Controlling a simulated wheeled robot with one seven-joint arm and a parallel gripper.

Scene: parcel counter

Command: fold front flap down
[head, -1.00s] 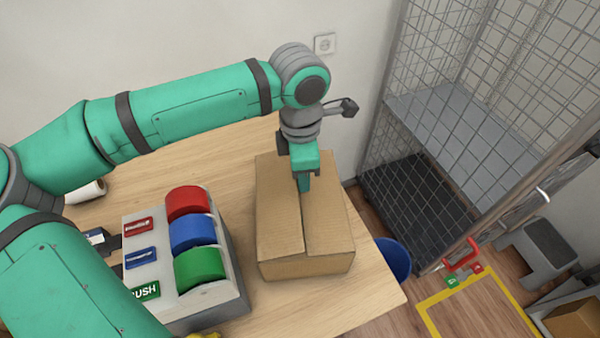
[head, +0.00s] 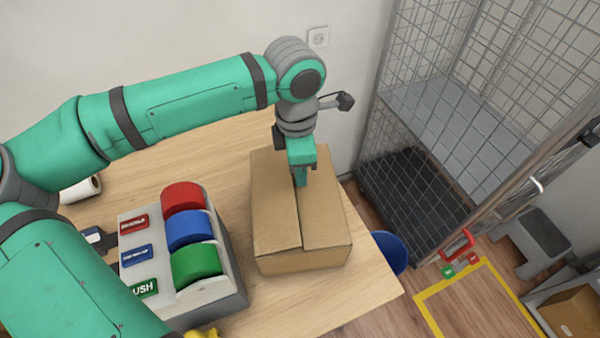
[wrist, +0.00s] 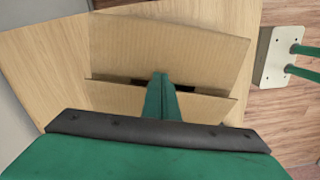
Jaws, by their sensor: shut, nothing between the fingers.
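A brown cardboard box (head: 275,205) stands on the wooden table, with two top flaps lying nearly flat and a seam between them. My gripper (head: 301,181) points down at the seam, toward the back half of the box top. Its fingers are shut with nothing between them. In the wrist view my gripper (wrist: 161,78) reaches the seam between the far flap (wrist: 170,42) and the near flap (wrist: 205,108). A narrow dark gap shows beside the fingertips. My gripper's body hides part of the near flap. I cannot tell whether the fingertips touch the cardboard.
A paper roll (head: 82,188) lies farther left. A wire cage (head: 440,130) and a blue bin (head: 390,252) stand right of the table (head: 330,300). Table in front of the box is clear.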

